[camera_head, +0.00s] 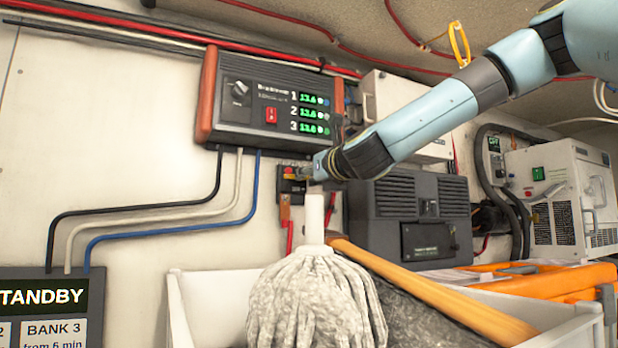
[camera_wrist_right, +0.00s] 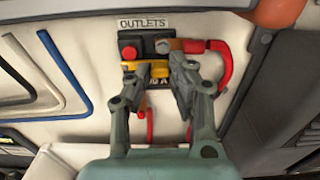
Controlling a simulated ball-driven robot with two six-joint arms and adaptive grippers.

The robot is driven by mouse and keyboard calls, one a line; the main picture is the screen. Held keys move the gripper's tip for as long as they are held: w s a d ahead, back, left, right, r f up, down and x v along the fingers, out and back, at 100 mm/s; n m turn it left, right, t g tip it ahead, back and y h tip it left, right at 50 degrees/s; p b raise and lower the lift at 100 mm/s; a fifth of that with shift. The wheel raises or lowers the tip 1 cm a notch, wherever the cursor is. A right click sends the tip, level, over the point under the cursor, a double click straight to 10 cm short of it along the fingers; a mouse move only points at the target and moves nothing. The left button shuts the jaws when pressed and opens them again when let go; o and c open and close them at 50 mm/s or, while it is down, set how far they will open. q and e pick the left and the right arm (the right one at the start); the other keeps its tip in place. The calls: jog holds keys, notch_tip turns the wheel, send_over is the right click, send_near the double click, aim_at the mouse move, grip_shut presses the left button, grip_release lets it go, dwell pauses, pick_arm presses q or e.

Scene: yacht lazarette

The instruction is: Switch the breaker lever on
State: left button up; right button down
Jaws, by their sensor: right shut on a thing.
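The breaker is a small dark box (camera_head: 292,187) on the pale wall under the charger panel. In the right wrist view it sits under an OUTLETS label (camera_wrist_right: 144,24) and has a red knob (camera_wrist_right: 129,53) at its left. Its yellow lever (camera_wrist_right: 159,70) lies between the fingers of my right gripper (camera_wrist_right: 157,78), which is shut on it. In the head view the right gripper (camera_head: 311,173) reaches the breaker from the right; its fingertips are mostly hidden there. The lettering below the lever is partly covered. My left gripper is not in view.
The charger panel (camera_head: 265,100) with green readouts hangs just above. A red cable loop (camera_wrist_right: 222,68) is right of the breaker. A dark grey unit (camera_head: 408,215) stands at right.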

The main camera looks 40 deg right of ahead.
jog(key=c, duration=1.2)
grip_release()
jog(key=v, duration=0.7)
jog(key=shift+s, duration=0.25)
